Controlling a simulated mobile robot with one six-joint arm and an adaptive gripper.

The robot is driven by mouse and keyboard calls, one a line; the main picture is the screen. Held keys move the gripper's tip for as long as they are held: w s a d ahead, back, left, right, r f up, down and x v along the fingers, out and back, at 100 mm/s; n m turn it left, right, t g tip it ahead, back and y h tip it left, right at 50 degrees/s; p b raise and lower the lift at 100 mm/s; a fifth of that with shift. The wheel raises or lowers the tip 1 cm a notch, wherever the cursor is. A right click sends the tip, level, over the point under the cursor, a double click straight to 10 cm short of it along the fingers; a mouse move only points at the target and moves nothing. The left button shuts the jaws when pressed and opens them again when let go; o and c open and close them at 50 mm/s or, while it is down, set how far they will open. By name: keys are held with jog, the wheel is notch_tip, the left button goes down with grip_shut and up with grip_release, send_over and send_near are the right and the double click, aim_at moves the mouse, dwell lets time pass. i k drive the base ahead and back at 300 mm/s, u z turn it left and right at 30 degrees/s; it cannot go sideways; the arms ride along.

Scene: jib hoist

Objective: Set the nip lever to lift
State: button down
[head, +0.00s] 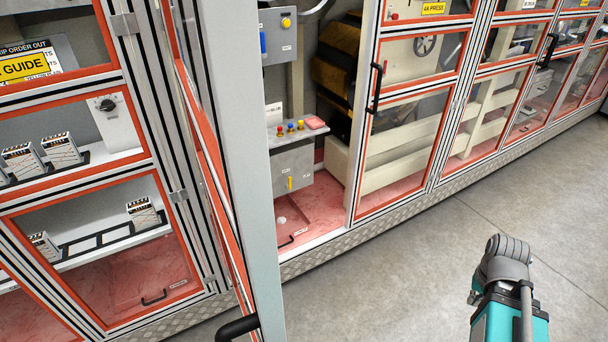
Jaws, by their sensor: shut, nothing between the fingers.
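A small upright yellow lever (290,183) is on the front of a grey box (298,167) inside the open bay. It may be the nip lever, but I can read no label or position marks beside it. My gripper does not show in the head view. Only a teal and grey part of my arm shows at the lower right, over the floor and well apart from the lever.
An open door (233,200) stands in front, left of the bay, with a black handle (238,327). Coloured buttons (290,128) sit above the grey box. A closed glazed door (412,125) is to the right. The grey floor (400,270) is clear.

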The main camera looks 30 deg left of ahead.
aim_at(288, 186)
jog(key=u, duration=0.05)
jog(key=i, duration=0.95)
jog(key=u, duration=0.4)
jog(key=i, duration=0.8)
jog(key=u, duration=0.3)
jog(key=k, duration=0.9)
jog(key=u, duration=0.15)
jog(key=i, duration=0.7)
jog(key=u, duration=0.05)
